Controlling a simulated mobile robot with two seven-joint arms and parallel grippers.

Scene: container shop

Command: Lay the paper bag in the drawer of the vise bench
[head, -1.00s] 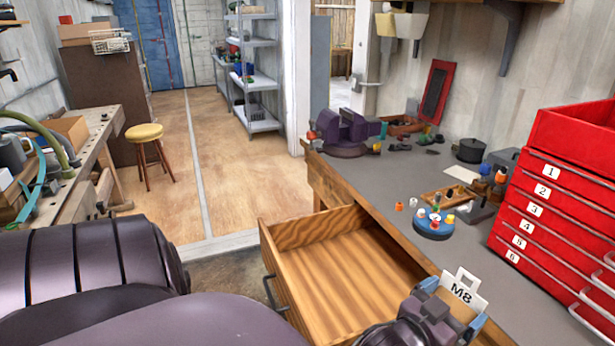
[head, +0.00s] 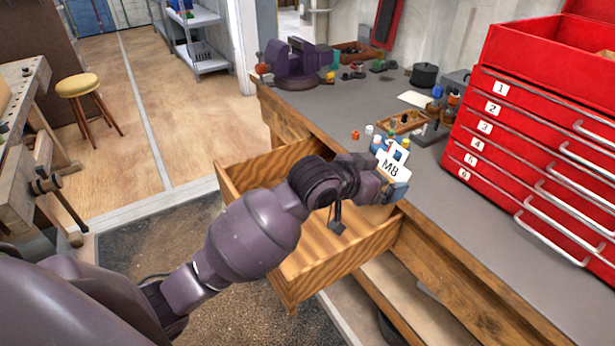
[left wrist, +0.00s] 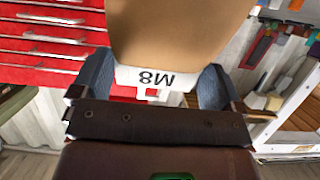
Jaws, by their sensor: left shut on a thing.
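My left gripper (head: 388,180) reaches over the right end of the drawer (head: 272,172) of the vise bench. It is shut on the paper bag, and its blue fingers grip near the white M8 tag (head: 393,167). In the left wrist view the brown paper bag (left wrist: 180,35) extends beyond the fingers, with the upside-down M8 tag between them. In the head view the gripper and tag hide most of the bag. The drawer is pulled out, and its visible inside is empty. The purple vise (head: 298,62) stands at the bench's far end. My right gripper is not in view.
A red cabinet with numbered drawers (head: 520,140) stands on the grey benchtop (head: 450,230). Small bottles, a wooden tray (head: 405,122) and a black pot (head: 424,75) lie behind the gripper. A yellow stool (head: 80,85) stands on the clear floor at left.

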